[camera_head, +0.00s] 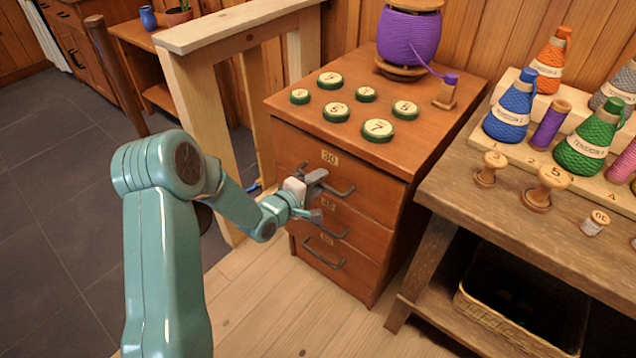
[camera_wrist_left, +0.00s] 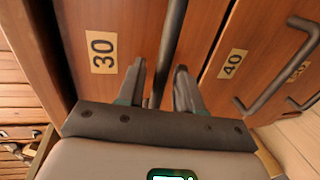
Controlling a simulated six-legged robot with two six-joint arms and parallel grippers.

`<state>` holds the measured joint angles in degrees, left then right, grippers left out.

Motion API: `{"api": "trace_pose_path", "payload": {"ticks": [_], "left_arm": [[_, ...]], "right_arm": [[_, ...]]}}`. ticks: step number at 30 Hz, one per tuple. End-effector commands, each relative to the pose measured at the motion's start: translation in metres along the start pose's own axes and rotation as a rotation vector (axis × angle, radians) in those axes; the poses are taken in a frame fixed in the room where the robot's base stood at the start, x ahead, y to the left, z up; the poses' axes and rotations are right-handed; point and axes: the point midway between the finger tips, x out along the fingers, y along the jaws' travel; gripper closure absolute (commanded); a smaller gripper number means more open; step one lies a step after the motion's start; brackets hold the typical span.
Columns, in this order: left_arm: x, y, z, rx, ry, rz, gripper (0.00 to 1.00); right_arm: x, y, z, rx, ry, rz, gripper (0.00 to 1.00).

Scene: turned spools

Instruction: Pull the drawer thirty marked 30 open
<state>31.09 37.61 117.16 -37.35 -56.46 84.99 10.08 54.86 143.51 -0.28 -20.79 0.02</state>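Drawer thirty (camera_head: 375,188) is the top drawer of a brown wooden cabinet, with a "30" plate (camera_head: 329,157); its front looks closed. Its dark bar handle (camera_head: 341,192) runs across the front, partly hidden by my left gripper (camera_head: 314,187). In the left wrist view, the handle (camera_wrist_left: 171,45) passes between my left gripper's two fingers (camera_wrist_left: 160,85), with a narrow gap visible on each side. The fingers are open around the bar. The "30" plate (camera_wrist_left: 102,52) is left of the fingers there. My right gripper is in neither view.
Drawer forty's plate (camera_wrist_left: 232,64) and handle (camera_wrist_left: 285,66) are close on the right in the wrist view. Several green-rimmed discs (camera_head: 377,130) and a purple spool (camera_head: 409,38) stand on the cabinet top. A workbench (camera_head: 465,185) is to the right; floor in front is clear.

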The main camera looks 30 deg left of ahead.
Motion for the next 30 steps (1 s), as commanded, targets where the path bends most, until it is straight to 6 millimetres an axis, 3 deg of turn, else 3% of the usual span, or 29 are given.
{"api": "trace_pose_path", "payload": {"ticks": [8, 12, 30], "left_arm": [[0.0049, 0.0006, -0.0006, 0.0, -0.001, 0.0, 0.65], [0.0048, 0.0006, -0.0006, 0.0, -0.001, 0.0, 1.0], [0.0029, -0.0005, -0.0007, 0.0, -0.001, -0.001, 1.0]], "right_arm": [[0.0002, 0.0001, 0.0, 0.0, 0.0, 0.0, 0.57], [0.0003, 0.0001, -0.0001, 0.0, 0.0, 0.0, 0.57], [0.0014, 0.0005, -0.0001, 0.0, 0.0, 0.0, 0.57]]}}
